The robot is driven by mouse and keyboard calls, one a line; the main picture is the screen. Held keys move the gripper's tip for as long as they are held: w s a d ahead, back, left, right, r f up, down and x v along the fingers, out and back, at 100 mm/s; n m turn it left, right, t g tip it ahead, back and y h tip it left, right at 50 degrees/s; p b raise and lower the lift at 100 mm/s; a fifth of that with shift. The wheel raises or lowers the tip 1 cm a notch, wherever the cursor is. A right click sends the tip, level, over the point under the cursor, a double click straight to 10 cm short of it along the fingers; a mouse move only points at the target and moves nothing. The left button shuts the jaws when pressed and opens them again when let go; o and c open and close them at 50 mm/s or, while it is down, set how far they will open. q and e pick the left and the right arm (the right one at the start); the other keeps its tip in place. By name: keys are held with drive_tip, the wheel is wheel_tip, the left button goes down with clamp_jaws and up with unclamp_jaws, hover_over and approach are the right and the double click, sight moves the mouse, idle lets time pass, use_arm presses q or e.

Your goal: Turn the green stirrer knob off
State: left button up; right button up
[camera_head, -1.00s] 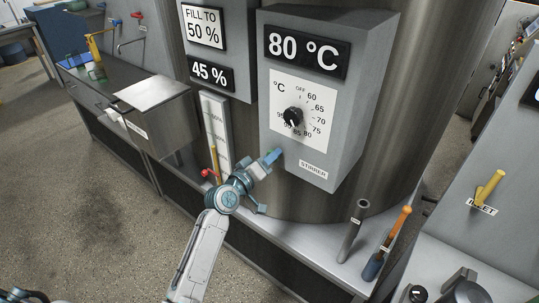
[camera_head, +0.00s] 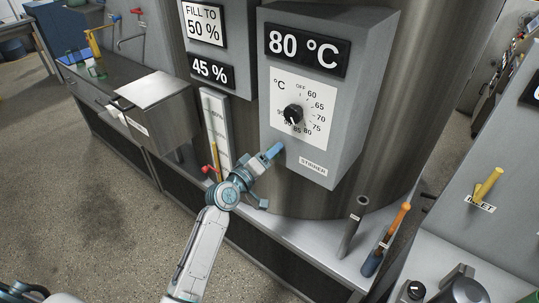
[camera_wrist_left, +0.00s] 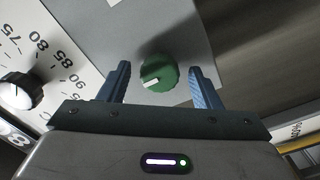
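The green stirrer knob (camera_wrist_left: 160,73) is round with a white pointer mark, on the grey control box (camera_head: 334,100). In the left wrist view it sits between the two blue fingers of my open left gripper (camera_wrist_left: 160,87), with a gap on each side. In the head view, my left gripper (camera_head: 268,177) is in front of the box's lower left part. I cannot make out the green knob there. The STIRRER label (camera_head: 313,168) shows to the right of the gripper. My right gripper is not in view.
A black temperature knob (camera_head: 293,114) with a numbered dial is above the gripper, under the 80 °C display (camera_head: 306,51). It also shows in the wrist view (camera_wrist_left: 18,91). A red-ended lever (camera_head: 208,169) and level gauge (camera_head: 216,130) are left of the gripper. Upright handles (camera_head: 353,228) stand at right.

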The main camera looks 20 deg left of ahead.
use_arm(q)
drive_tip(key=b+v, duration=0.2)
drive_tip(key=v, duration=0.8)
drive_tip(key=shift+s, duration=0.4)
drive_tip(key=shift+a, duration=0.15)
